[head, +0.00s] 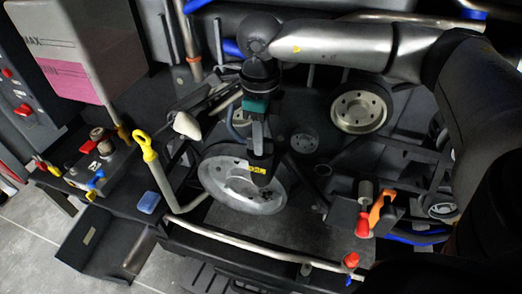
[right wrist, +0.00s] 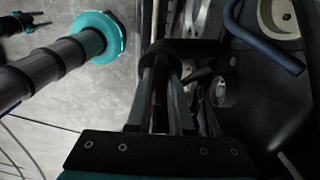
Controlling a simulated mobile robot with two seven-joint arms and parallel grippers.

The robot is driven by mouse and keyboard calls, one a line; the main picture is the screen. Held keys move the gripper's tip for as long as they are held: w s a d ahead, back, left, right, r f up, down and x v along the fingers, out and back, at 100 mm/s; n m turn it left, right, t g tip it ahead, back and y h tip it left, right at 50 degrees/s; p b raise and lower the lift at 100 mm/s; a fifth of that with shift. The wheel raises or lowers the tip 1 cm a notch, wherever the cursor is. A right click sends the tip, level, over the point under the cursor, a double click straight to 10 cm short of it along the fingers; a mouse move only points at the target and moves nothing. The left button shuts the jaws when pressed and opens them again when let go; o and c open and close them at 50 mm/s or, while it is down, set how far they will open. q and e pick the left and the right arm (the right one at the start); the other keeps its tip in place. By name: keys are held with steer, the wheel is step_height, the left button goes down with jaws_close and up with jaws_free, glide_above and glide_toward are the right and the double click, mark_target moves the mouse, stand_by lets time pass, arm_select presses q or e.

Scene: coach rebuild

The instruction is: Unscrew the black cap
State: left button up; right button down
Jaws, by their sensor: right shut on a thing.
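The black cap (head: 259,172) has yellow marking on its front and shows near the middle of the head view, in front of a large grey pulley wheel. My right gripper (head: 258,149) points down at it from above, with its fingers closed in on the cap's top. In the right wrist view, the fingers (right wrist: 163,95) reach up to the dark cap (right wrist: 190,49), whose edges are hard to make out. What lies under the cap is hidden.
The large pulley wheel (head: 224,181) is close behind and left of the cap. A yellow-handled dipstick (head: 146,146) and a pale bent pipe stand to the left. An orange clip (head: 381,209) and red-tipped parts are at the right. Grey floor (head: 35,240) is clear at lower left.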

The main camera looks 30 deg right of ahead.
stand_by(0.4)
steer(key=n+b, duration=0.1)
steer(key=n, duration=0.2)
steer(key=shift+f+n, duration=0.15)
steer(key=shift+n, duration=0.15)
steer(key=shift+n+b, duration=0.5)
steer(key=shift+n, duration=0.7)
steer(key=n+b, duration=0.1)
steer(key=n, duration=0.3)
steer(key=shift+b, duration=0.3)
steer(key=shift+n, duration=1)
steer(key=shift+b, duration=0.3)
